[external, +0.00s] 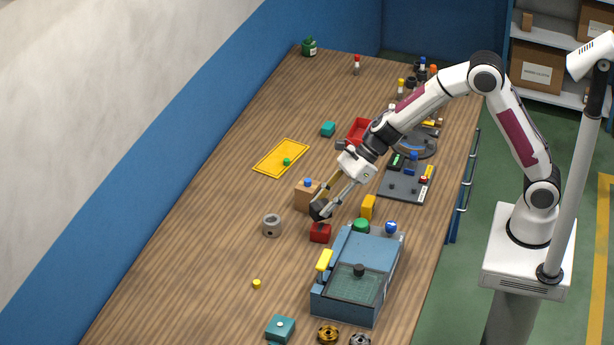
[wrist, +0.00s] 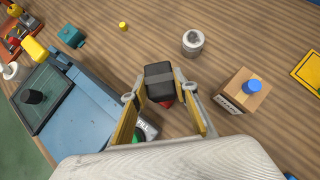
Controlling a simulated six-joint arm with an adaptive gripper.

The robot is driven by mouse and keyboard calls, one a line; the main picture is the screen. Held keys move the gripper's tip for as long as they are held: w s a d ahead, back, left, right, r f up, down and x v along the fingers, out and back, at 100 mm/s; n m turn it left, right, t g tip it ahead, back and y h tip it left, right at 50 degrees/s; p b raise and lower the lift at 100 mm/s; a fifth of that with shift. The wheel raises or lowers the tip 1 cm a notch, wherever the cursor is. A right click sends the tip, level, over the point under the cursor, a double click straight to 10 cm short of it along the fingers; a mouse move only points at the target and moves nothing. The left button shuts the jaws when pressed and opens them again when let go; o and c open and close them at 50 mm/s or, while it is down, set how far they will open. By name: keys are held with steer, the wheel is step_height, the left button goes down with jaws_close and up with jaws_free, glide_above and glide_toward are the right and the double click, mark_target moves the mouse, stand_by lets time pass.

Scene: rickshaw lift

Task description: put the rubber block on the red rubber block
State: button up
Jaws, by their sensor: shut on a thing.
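My gripper (external: 327,207) is shut on a black rubber block. In the wrist view the black rubber block (wrist: 159,80) sits between the two yellow-sided fingers of my gripper (wrist: 162,95). The red rubber block (external: 320,234) stands on the wooden table, directly below my gripper in the external view. In the wrist view a small part of the red rubber block (wrist: 167,103) shows below the black one, and the rest is hidden behind it. I cannot tell whether the two blocks touch.
A blue machine (external: 368,254) with a green button (external: 361,225) stands close to the right. A wooden box with a blue knob (external: 306,196) stands close behind. A grey metal cylinder (external: 272,226) is to the left. The table's left front is mostly clear, with a small yellow piece (external: 257,283).

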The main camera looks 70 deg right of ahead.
steer(key=shift+f, duration=0.15)
steer(key=shift+f, duration=1.75)
steer(key=shift+f, duration=0.15)
steer(key=o, duration=1.2)
steer(key=shift+c, duration=0.2)
steer(key=shift+r, duration=0.2)
steer(key=shift+v, duration=0.8)
steer(key=v, duration=1)
steer(key=shift+s+d+r, duration=0.1)
